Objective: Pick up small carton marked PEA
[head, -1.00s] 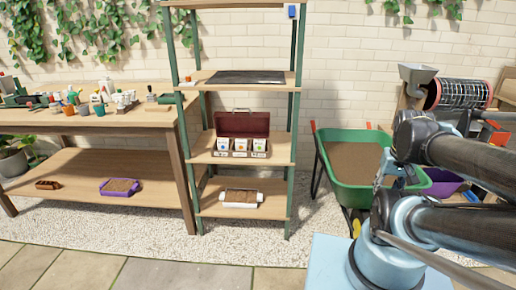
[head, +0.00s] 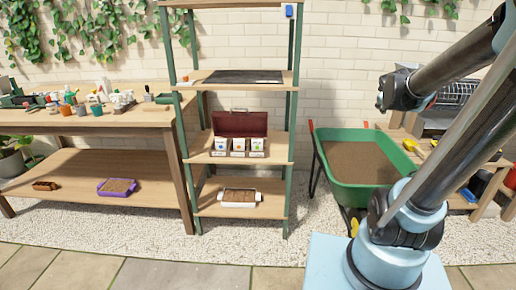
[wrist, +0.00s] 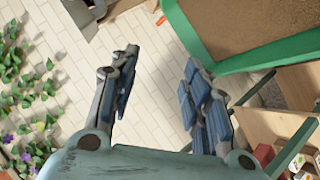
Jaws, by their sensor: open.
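Three small white cartons stand in a row in an open dark red box (head: 241,123) on the middle shelf of the rack: a left one (head: 221,144), a middle one (head: 239,145) and a right one (head: 257,145). Each has a small coloured picture; the lettering is too small to read, so I cannot tell which is PEA. In the wrist view, white carton parts (wrist: 298,161) show at the lower right edge. My gripper (wrist: 158,88) is open and empty, its fingers wide apart, away from the cartons. Its fingers cannot be made out in the head view.
The rack's green posts (head: 291,150) and the shelf above (head: 190,80) frame the box. A green wheelbarrow (head: 365,198) full of soil stands right of the rack. A workbench (head: 90,122) with pots and bottles is at the left. Gravel in front of the rack is clear.

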